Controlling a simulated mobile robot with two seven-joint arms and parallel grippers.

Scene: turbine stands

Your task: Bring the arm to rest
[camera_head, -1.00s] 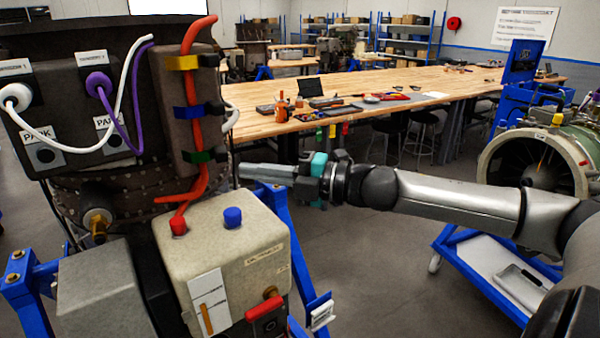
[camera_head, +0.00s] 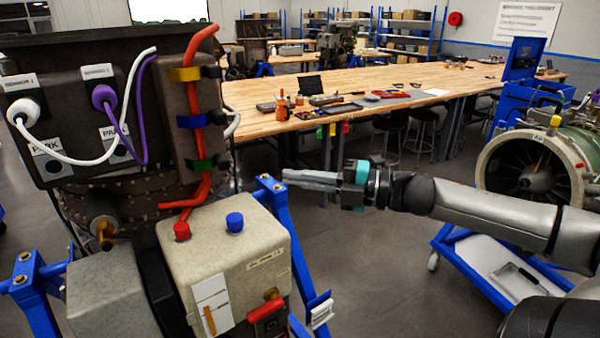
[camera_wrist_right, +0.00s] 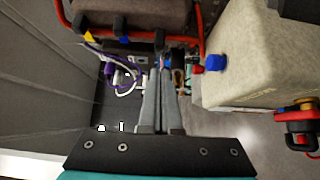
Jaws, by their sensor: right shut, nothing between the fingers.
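My right arm comes in from the right in the head view. Its gripper (camera_head: 288,177) is shut and empty, pointing left, just right of the turbine stand's blue frame post. In the right wrist view its two grey fingers (camera_wrist_right: 163,70) lie together with nothing between them. The grey box unit (camera_head: 225,262) with red and blue caps stands left of and below the gripper, apart from it in the head view. My left gripper is not in view.
A dark panel (camera_head: 75,80) carries white and purple cables, and an orange cable (camera_head: 193,100) runs in clips beside it. A long wooden table (camera_head: 400,87) stands behind. A turbine engine (camera_head: 540,165) on a blue stand is at the right. Open floor lies between the stands.

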